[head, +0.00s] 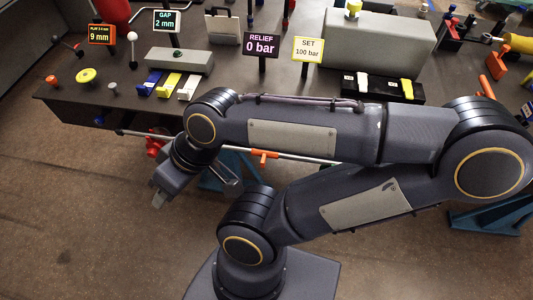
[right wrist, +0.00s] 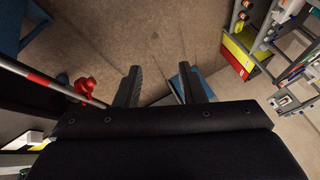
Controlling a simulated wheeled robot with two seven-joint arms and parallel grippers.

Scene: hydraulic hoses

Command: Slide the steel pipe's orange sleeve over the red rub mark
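The thin steel pipe (head: 313,160) runs along the near edge of the bench, partly behind my right arm. Its orange sleeve (head: 265,155) sits around it near the middle, by my forearm. In the right wrist view the pipe (right wrist: 88,99) enters at left, with a red band (right wrist: 40,79) that looks like the rub mark. My right gripper (head: 195,192) is open and empty below the pipe's left part, apart from it and pointing down; its spread fingers also show in the right wrist view (right wrist: 160,72). My left gripper is out of view.
A red fitting (head: 154,147) is at the pipe's left part, close to my right gripper. Blue supports (head: 225,170) stand below the bench. The bench top (head: 120,78) holds signs, a grey block (head: 180,61) and coloured pieces. Brown floor lies open at lower left.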

